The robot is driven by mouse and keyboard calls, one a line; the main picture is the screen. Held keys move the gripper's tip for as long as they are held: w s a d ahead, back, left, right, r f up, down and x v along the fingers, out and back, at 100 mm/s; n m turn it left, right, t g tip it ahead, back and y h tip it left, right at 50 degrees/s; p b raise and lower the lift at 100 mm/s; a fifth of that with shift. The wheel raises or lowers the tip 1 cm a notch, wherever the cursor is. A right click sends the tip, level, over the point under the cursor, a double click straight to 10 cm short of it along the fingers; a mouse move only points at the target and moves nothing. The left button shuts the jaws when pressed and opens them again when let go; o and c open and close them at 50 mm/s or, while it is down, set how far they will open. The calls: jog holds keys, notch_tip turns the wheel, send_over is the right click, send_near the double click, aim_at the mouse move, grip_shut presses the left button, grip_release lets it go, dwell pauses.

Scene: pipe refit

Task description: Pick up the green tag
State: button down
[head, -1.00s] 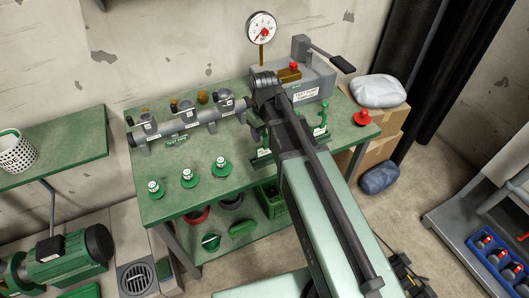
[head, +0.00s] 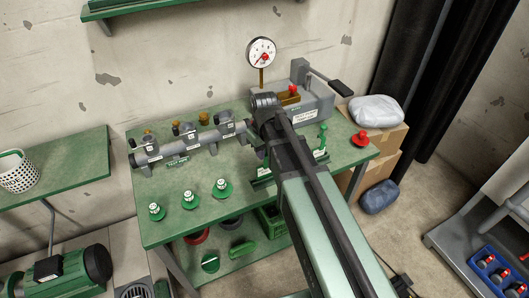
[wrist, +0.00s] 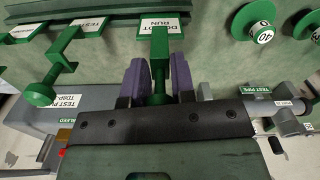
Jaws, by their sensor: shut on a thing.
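In the wrist view, a green tag (wrist: 159,50) stands between the two purple finger pads of my gripper (wrist: 160,85), which is shut on it. It has a flat upper arm, a stem and a round knob at its lower end. A white label reading "DO NOT RUN" is above it, on the green rack (wrist: 95,16). Whether the tag is clear of the rack cannot be told. A similar green tag (wrist: 50,75) with a "TEST" label is to its left. In the head view my arm hides my gripper and the held tag; another green tag (head: 322,138) shows right of the arm.
A grey test pipe (head: 190,145) with valves lies along the bench (head: 185,180). Several green-flanged knobs (head: 189,195) stand at its front. The grey test pump (head: 310,105) and a red knob (head: 360,139) are at right. Open bench lies left of the arm.

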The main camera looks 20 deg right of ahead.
notch_tip(320, 180, up, 19)
jog(key=p, duration=1.7)
jog(key=shift+p, duration=0.4)
jog(key=shift+f, duration=0.25)
